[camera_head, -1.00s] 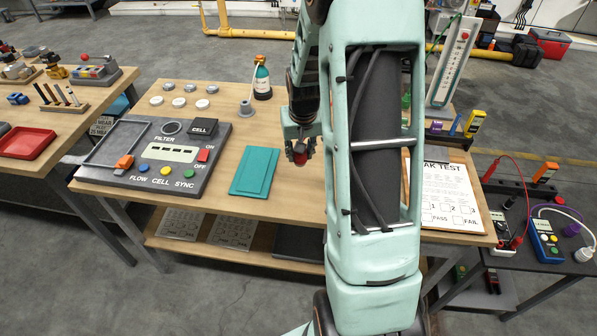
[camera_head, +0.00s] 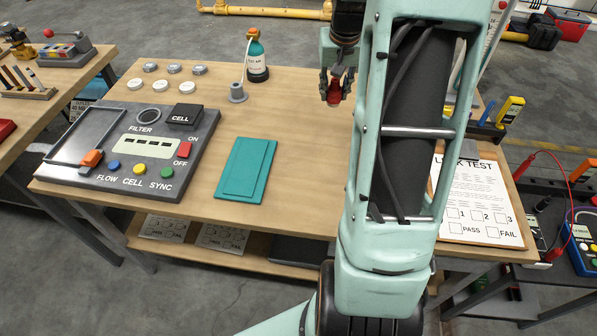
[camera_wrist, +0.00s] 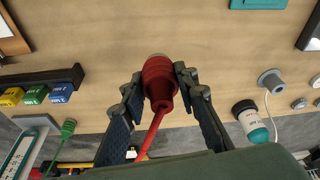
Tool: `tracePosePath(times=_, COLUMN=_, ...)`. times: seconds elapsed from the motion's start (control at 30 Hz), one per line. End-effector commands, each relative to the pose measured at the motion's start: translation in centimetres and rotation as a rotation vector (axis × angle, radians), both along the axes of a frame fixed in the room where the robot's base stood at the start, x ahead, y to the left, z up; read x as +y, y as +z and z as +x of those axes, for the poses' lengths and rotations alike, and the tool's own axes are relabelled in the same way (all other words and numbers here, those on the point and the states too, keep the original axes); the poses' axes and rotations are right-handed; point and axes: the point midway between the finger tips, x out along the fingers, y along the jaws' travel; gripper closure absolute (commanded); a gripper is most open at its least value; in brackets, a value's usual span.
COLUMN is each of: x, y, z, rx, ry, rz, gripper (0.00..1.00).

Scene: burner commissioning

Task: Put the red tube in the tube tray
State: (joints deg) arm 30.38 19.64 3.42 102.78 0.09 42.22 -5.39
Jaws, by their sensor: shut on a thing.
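My gripper (camera_head: 333,92) is shut on a red tube (camera_head: 335,97), above the wooden table. In the wrist view the red tube (camera_wrist: 159,84) has a thick ribbed end between the two fingers (camera_wrist: 160,93), with a thin red hose trailing toward the bottom. A flat teal tray-like piece (camera_head: 262,150) lies on the table to the left of my gripper in the head view; its edge shows at the top of the wrist view (camera_wrist: 258,3). I cannot tell for sure whether it is the tube tray. The held tube is apart from it.
A dark control panel (camera_head: 75,175) fills the table's left side. A teal bottle (camera_head: 256,60), a grey cone-shaped fitting (camera_head: 236,93) and several round caps (camera_head: 134,86) stand at the back. A leak test sheet (camera_head: 478,205) lies at right. The wood around the teal piece is clear.

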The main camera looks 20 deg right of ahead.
Motion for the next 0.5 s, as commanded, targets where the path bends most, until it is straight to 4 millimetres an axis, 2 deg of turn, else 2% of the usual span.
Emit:
tracePosePath(times=0.03, x=0.0, y=-0.9, z=0.0, rx=-0.001, ry=0.0, rz=0.0, gripper=1.0)
tracePosePath(times=0.13, x=0.2, y=-1.2, z=0.0, rx=-0.001, ry=0.001, rz=-0.001, gripper=1.0)
tracePosePath(times=0.23, x=1.1, y=-1.6, z=-0.4, rx=-0.001, ry=0.003, rz=0.0, gripper=1.0)
tracePosePath(times=0.5, x=6.9, y=-4.3, z=-3.0, rx=0.001, ry=0.006, rz=0.0, gripper=1.0)
